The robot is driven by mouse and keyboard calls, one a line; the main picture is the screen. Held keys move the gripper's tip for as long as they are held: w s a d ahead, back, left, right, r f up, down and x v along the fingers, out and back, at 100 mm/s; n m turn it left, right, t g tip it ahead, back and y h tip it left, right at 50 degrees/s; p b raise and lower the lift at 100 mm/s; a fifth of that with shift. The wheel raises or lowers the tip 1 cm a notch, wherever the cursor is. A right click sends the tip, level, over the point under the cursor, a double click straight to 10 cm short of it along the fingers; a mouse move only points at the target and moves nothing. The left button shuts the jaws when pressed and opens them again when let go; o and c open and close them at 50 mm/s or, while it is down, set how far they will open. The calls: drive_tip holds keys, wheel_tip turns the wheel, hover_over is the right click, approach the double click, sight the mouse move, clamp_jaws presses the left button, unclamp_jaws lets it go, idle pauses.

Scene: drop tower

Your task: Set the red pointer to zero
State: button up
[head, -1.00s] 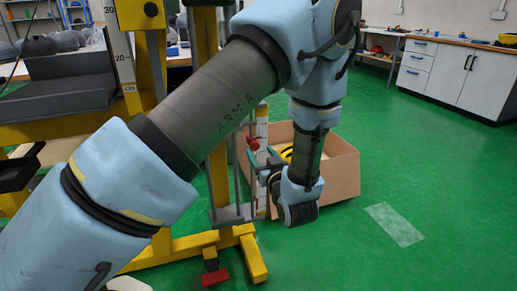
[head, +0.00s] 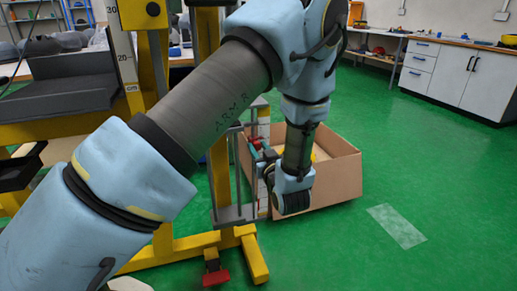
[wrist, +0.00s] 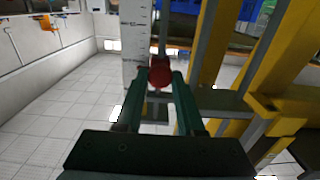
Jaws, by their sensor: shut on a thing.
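The red pointer (wrist: 160,72) sits between the fingertips of my gripper (wrist: 161,82) in the wrist view, and the green fingers are shut on it. It is in front of a thin grey rod, beside a white scale strip (wrist: 136,40) with dark marks. The marks are too small to read, so I cannot tell what value the pointer is at. In the head view my gripper (head: 265,157) reaches left to the scale strip (head: 264,118) on the tower, and the pointer is mostly hidden there.
The yellow tower frame (head: 217,170) stands left of my gripper, with a red pedal (head: 216,278) at its foot. A cardboard box (head: 335,180) is right behind my gripper. Green floor is free to the right, before a white cabinet (head: 462,80).

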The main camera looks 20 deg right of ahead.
clamp_jaws()
idle(0.8)
